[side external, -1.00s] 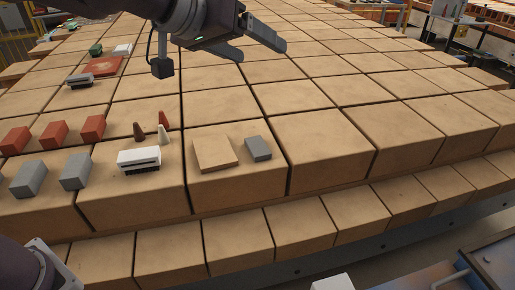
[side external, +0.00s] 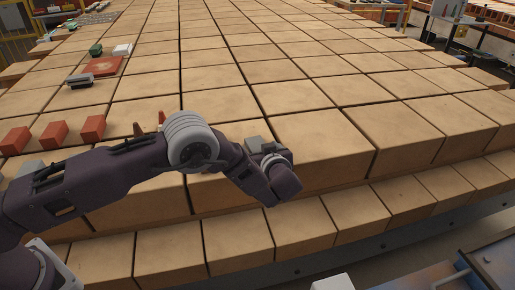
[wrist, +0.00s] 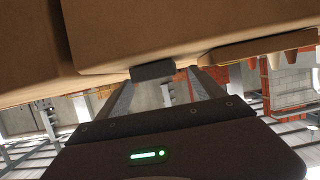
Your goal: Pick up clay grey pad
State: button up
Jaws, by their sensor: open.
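The clay grey pad is a small grey block. In the side view, what appears to be its grey top (side external: 254,144) shows just behind my wrist, and the rest is hidden. In the wrist view the pad (wrist: 153,71) is a dark grey block on the edge of the large tan brick surface. My gripper (wrist: 162,77) is open, with its two fingers pointing toward the pad, which appears between the fingertips. I cannot tell whether they touch it. In the side view my arm hides the fingers.
A flat tan slab (wrist: 262,45) lies beside the pad, with cones beyond it. In the side view, red blocks (side external: 53,134) sit at left, with a red plate (side external: 97,68) and a brush (side external: 80,81) farther back. The brick tops at right are clear.

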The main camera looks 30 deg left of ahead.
jog(key=shift+x, duration=1)
grip_shut()
